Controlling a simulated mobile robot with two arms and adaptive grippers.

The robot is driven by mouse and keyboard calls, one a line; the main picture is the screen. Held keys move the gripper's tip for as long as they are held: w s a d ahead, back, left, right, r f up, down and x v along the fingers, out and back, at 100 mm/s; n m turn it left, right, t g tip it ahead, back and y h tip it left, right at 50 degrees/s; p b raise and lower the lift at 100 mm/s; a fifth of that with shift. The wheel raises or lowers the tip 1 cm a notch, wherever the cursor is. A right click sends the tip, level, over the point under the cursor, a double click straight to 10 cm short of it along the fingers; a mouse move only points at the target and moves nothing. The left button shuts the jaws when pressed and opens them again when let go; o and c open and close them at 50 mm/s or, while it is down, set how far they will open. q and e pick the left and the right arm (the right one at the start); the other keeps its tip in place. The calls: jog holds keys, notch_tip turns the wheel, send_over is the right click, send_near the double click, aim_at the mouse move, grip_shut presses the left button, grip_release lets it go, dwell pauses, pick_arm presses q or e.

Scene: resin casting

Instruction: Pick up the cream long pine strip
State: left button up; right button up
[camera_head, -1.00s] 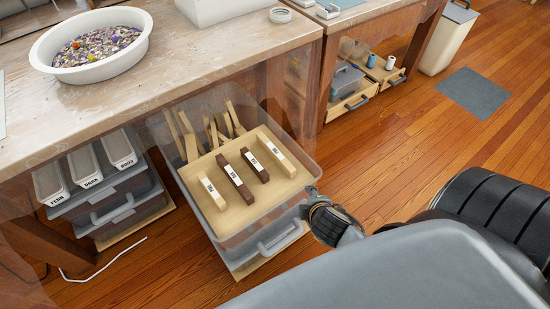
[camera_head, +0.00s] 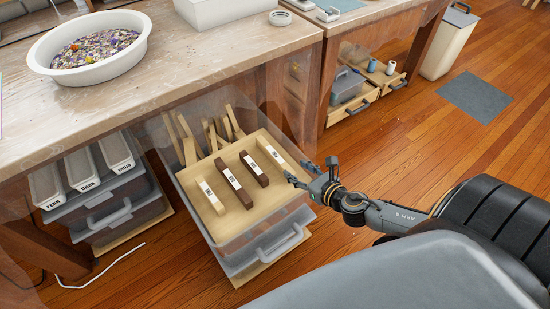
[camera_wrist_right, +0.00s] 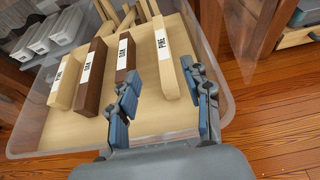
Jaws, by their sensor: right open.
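The longer cream pine strip (camera_head: 275,155) lies on a wooden board in the open clear drawer (camera_head: 262,224), rightmost in the row, with a white label. In the right wrist view this strip (camera_wrist_right: 163,62) reads PINE. A shorter cream strip (camera_head: 211,197) is at the row's left end, with two dark brown strips (camera_head: 234,179) (camera_head: 255,169) between them. My right gripper (camera_head: 305,175) is open and empty by the drawer's right side, near the long strip's front end. In the wrist view its fingers (camera_wrist_right: 160,88) stand apart, either side of that strip's near end in the picture. My left gripper is not in view.
Several wooden sticks (camera_head: 222,128) stand upright behind the board. The workbench (camera_head: 190,75) overhangs the drawer's back, with a white bowl (camera_head: 92,48) on it. Another drawer unit with labelled trays (camera_head: 82,171) is at left.

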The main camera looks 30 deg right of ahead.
aim_at(278, 157)
jog(key=x, duration=0.6)
jog(key=shift+w+f+b, duration=0.1)
jog(key=shift+b, duration=0.2)
jog(key=shift+d+f+b+x, duration=0.15)
jog(key=shift+b+x, duration=0.25)
jog(key=shift+x, duration=0.95)
jog(key=shift+d+f+b+x, duration=0.1)
jog(key=shift+b+x, duration=0.25)
jog(key=shift+x, duration=0.95)
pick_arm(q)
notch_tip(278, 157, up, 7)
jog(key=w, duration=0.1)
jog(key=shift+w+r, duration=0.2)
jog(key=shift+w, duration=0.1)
pick_arm(e)
grip_shut()
